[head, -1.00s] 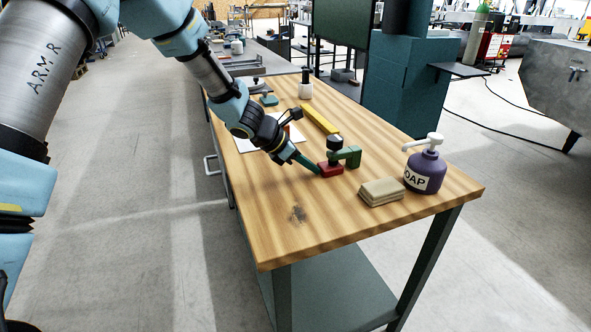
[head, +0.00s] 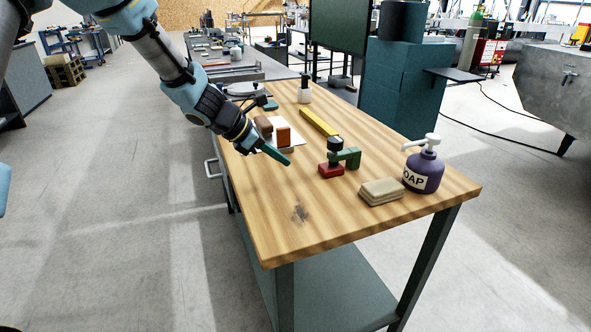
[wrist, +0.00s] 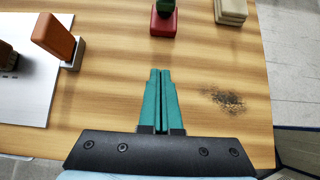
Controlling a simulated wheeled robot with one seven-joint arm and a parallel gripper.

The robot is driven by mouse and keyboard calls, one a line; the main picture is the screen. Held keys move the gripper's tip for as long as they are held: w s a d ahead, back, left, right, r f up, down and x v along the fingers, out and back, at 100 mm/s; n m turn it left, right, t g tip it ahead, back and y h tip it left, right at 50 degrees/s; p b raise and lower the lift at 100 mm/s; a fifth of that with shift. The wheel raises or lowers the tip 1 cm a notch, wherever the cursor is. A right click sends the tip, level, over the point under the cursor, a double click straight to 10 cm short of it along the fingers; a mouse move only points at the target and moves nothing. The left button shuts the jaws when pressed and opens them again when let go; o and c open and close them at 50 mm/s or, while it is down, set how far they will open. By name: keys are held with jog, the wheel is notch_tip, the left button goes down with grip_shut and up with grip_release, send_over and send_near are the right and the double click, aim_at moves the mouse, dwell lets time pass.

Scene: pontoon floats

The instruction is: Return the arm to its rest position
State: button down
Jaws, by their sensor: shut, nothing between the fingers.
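My arm (head: 168,55) reaches in from the upper left of the head view. My gripper (head: 286,159) has teal fingers and is held above the wooden workbench (head: 265,220). In the wrist view the two fingers of my gripper (wrist: 161,75) lie together with nothing between them.
A green bracket (head: 350,157), a tan stack (head: 381,191) and a purple soap bottle (head: 423,172) stand to the right. A yellow bar (head: 319,122) lies behind. An orange block (head: 284,136) stands by a white sheet. The bench's front left, with a dark stain (head: 300,213), is clear.

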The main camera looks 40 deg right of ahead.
jog(key=shift+v, duration=1.5)
